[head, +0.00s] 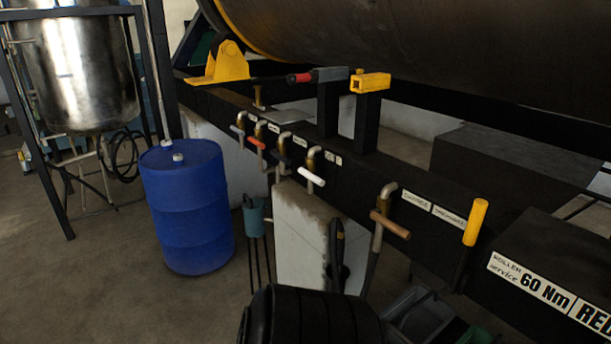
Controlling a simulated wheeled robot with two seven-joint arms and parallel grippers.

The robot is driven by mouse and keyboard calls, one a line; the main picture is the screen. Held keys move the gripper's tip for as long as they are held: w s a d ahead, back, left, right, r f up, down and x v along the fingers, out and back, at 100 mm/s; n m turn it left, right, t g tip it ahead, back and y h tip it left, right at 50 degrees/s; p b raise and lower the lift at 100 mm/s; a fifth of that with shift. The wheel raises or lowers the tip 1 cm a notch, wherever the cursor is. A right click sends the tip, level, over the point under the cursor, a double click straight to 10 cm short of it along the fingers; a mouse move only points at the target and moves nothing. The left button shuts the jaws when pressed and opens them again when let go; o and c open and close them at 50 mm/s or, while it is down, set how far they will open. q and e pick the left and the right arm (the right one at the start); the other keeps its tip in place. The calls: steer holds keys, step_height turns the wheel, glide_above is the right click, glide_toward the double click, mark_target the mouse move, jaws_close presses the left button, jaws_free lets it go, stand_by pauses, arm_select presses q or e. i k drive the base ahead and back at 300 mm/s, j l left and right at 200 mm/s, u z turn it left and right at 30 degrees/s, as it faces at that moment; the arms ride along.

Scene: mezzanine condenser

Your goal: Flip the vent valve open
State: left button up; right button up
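I cannot tell which valve is the vent valve, as the labels on the black beam (365,190) are too small to read surely. A row of small brass valves runs along the beam, among them ones with a grey handle (237,129), an orange-red handle (256,143) and a white handle (312,176). Nearer, a larger brass valve has a tan handle (390,225). Right of it a yellow lever (476,222) stands nearly upright. On posts above the beam are a red-tipped lever (300,77) and a yellow block (371,82). I make out neither gripper.
A blue drum (187,208) stands on the floor left of the beam. A steel tank (80,70) is behind it. A large dark cylinder (400,45) lies above the beam. A black ribbed object (310,318) fills the bottom middle. Floor at lower left is clear.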

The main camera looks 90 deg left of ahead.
mark_target(304, 170)
steer(key=u, duration=2.8)
